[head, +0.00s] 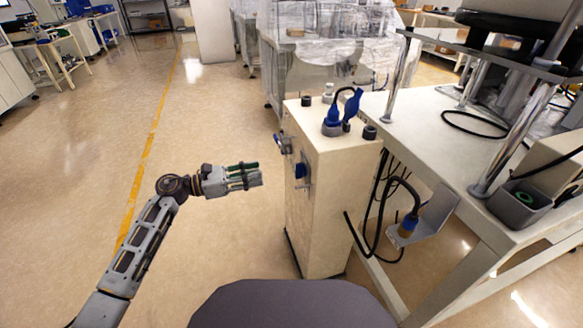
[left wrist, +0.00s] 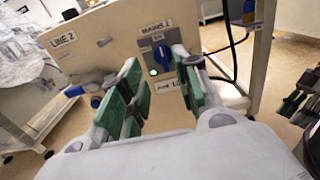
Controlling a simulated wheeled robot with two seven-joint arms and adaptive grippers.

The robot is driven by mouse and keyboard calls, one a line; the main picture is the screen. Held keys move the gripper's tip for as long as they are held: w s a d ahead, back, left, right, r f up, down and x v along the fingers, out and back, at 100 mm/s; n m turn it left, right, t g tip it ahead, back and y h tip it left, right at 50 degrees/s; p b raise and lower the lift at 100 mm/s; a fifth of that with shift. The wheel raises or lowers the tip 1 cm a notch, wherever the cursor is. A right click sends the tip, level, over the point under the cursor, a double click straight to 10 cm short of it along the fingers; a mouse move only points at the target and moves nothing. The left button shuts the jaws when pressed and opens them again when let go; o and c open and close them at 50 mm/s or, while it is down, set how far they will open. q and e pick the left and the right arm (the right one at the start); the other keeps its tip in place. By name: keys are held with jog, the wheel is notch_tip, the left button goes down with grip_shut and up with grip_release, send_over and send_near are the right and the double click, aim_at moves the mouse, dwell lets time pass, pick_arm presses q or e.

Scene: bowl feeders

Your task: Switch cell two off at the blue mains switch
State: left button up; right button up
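The blue mains switch (head: 301,170) is on the side of the cream cabinet (head: 335,190) that faces my left gripper. In the left wrist view the blue knob (left wrist: 163,56) sits on a grey plate under a label reading MAINS, its handle roughly upright. A green lamp (left wrist: 153,72) glows at its lower left. My left gripper (head: 260,174) is open and empty, a short way from the switch. Its green-padded fingers frame the switch in the wrist view, with no contact visible. Part of what looks like my right gripper (left wrist: 292,104) shows at that view's right edge, its opening unclear.
A LINE 2 label and another blue-handled fitting (left wrist: 92,80) are left of the switch in the wrist view. Blue connectors (head: 342,112) stand on the cabinet top. Black cables hang right of it, by a white bench (head: 425,125). The floor to the left is clear.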

aim_at(300, 171)
pick_arm(q)
jog(key=b+x, duration=0.2)
jog(key=x, duration=1)
jog(key=shift+b, duration=0.4)
jog(key=shift+d, duration=0.15)
grip_shut()
